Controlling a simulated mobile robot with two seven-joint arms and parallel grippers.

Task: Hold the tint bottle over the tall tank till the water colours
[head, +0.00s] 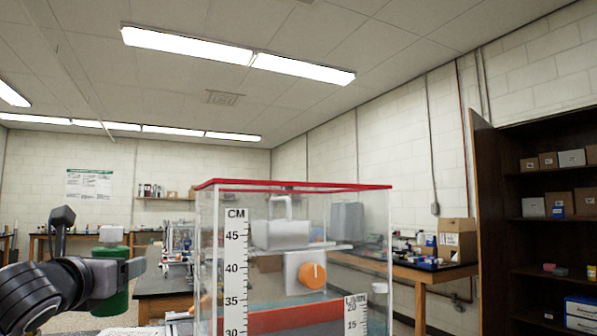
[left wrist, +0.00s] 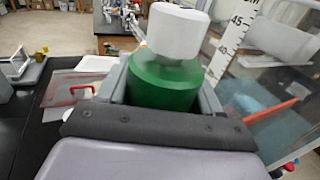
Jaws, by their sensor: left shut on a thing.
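The tint bottle is green with a white cap (head: 112,236); its green body (head: 113,298) shows at the left of the head view. My left gripper (head: 122,274) is shut around the bottle's body and holds it upright, left of the tall tank. The bottle also fills the middle of the left wrist view (left wrist: 165,82), between the fingers. The tall tank (head: 292,186) is clear with a red rim and a centimetre scale (head: 235,270). The bottle's cap is below the tank's rim in the head view. My right gripper is not in view.
An orange knob (head: 312,275) on a pale box shows through the tank. A wooden bench with boxes (head: 430,272) stands at the right, beside a dark shelf unit (head: 545,215). In the left wrist view, a tray with a red handle (left wrist: 80,93) lies on the dark bench.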

